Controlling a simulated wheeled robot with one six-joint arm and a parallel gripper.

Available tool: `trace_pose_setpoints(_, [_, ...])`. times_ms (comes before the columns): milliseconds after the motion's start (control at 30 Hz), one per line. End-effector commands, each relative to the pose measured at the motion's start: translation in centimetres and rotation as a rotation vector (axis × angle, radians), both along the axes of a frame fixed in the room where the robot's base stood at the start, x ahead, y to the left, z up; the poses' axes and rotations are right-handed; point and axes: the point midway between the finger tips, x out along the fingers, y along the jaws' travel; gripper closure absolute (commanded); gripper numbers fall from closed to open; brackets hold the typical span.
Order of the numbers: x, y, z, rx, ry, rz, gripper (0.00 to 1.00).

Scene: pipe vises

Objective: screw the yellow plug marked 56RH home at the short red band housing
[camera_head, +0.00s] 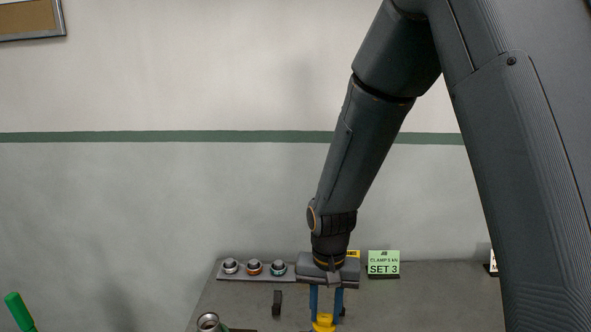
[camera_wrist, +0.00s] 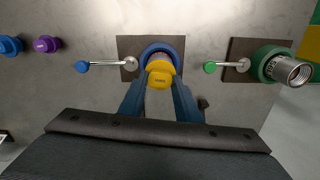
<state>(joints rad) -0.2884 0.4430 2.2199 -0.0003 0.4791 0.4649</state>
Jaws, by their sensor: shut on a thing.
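My gripper (camera_wrist: 160,85) is shut on the yellow plug (camera_wrist: 162,73), its blue fingers on either side of it. The plug carries a small dark label too small to read. In the wrist view the plug is in front of a blue ring-shaped vise (camera_wrist: 148,48); whether it touches anything inside the ring cannot be told. In the head view the yellow plug (camera_head: 323,323) shows between the finger ends at the bottom edge. A small metal piece with an orange-red band (camera_head: 254,268) sits on the back rail; I cannot tell whether it is the housing.
A green vise (camera_wrist: 266,64) holds a metal pipe piece (camera_wrist: 291,71) at right. Levers with a blue knob (camera_wrist: 82,66) and a green knob (camera_wrist: 209,67) stick out. Purple (camera_wrist: 46,44) and blue (camera_wrist: 10,45) parts lie left. A SET 3 sign (camera_head: 384,263) stands behind.

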Motion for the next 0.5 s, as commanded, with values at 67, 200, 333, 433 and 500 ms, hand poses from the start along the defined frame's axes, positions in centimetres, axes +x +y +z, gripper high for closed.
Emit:
trace_pose_setpoints(67, [0.00,0.00,0.02,0.000,0.000,-0.006,0.97])
trace_pose_setpoints(200, [-0.04,0.00,0.19,0.000,0.000,-0.115,0.97])
trace_pose_setpoints(333, [-0.06,-0.01,0.22,0.000,0.000,-0.287,0.97])
trace_pose_setpoints(433, [-0.04,-0.01,0.21,0.000,0.000,-0.418,0.97])
trace_pose_setpoints(500, [-0.03,0.00,0.20,0.000,0.000,-0.510,0.97])
